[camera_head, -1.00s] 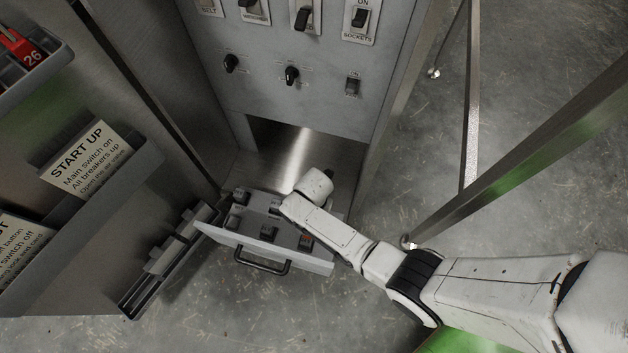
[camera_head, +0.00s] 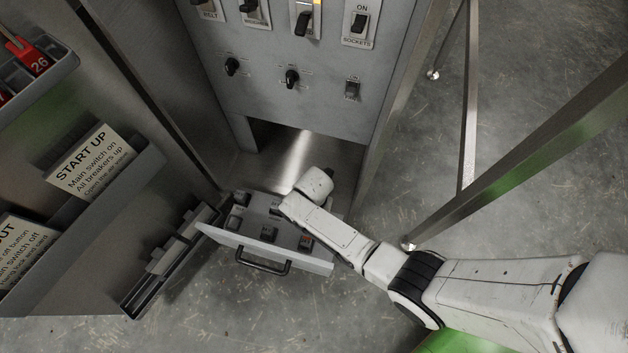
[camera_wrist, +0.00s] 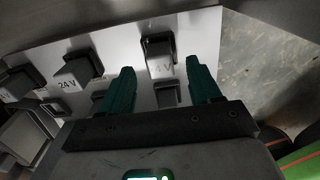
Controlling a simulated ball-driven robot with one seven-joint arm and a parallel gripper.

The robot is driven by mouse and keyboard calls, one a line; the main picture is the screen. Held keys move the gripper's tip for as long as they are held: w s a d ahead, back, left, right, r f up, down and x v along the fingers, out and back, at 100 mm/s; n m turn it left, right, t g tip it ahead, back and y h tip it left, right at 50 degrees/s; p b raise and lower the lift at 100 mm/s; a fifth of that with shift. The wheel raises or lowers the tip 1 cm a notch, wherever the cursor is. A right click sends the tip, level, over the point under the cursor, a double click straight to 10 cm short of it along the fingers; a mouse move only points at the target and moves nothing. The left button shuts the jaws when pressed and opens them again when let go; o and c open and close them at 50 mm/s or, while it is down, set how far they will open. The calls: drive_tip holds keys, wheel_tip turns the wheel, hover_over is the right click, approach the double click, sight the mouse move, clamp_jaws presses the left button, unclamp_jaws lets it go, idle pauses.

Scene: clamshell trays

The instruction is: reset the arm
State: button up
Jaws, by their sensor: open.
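My gripper (camera_wrist: 162,82) is open in the wrist view, its two teal fingers apart over a light panel. A dark block (camera_wrist: 159,55) marked with a partly hidden "V" label shows between and beyond the fingertips; I cannot tell whether they touch it. Another block marked "24 V" (camera_wrist: 78,72) sits to the left. In the head view my white arm reaches from the lower right over the pulled-out drawer (camera_head: 222,239), which holds several dark blocks. There the fingers are hidden behind the wrist.
A switch panel (camera_head: 320,108) with knobs stands above the drawer. A cabinet door with a START UP card (camera_head: 92,165) and a red-tagged tray (camera_head: 50,82) is at left. Metal legs (camera_head: 470,110) stand at right. Floor (camera_head: 230,325) in front is clear.

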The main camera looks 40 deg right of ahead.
wheel_tip(320, 180, up, 9)
drive_tip(key=p, duration=0.4)
